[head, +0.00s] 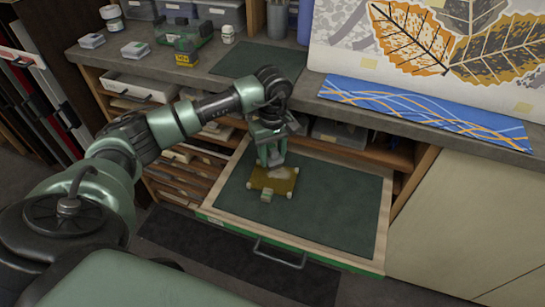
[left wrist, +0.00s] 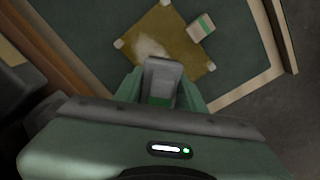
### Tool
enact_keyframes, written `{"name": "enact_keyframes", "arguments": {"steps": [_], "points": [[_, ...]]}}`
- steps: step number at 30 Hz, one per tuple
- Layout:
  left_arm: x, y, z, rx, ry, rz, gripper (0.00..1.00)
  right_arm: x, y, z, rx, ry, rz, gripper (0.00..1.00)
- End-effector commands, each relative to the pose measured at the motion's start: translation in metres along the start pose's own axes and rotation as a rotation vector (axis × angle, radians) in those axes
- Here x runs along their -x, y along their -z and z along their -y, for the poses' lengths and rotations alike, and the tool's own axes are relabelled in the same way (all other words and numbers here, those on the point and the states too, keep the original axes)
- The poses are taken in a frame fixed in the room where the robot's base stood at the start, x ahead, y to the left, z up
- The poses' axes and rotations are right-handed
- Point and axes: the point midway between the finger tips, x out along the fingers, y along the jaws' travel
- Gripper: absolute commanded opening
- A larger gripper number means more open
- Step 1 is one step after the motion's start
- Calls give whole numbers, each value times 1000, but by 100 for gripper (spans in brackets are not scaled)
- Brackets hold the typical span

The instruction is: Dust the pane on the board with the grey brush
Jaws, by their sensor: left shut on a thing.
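The pane (head: 262,180) is an amber square with pale pieces at its corners. It lies on the dark green board (head: 335,205) in the pulled-out drawer. A whitish dust patch shows on the pane (left wrist: 165,30) in the left wrist view. My left gripper (head: 271,160) points down over the pane's far part. In the left wrist view its green fingers are shut on the grey brush (left wrist: 162,72), which hides part of the pane. I cannot tell whether the brush touches the pane. My right gripper is not in view.
A small pale block with a green band (head: 266,196) sits at the pane's near edge. The drawer's wooden rim (head: 383,215) surrounds the board. The worktop above holds a blue patterned strip (head: 425,110), jars and boxes. The board's right half is clear.

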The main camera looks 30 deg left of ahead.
Motion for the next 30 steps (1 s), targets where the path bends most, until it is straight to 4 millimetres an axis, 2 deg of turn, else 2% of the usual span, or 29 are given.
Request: {"name": "enact_keyframes", "arguments": {"steps": [1,6,19,30], "points": [[9,0,0,0,-1,-1,7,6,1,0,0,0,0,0],[25,0,0,0,-1,0,7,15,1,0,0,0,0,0],[29,0,0,0,-1,0,7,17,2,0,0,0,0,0],[57,0,0,0,-1,0,7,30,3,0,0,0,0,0]]}}
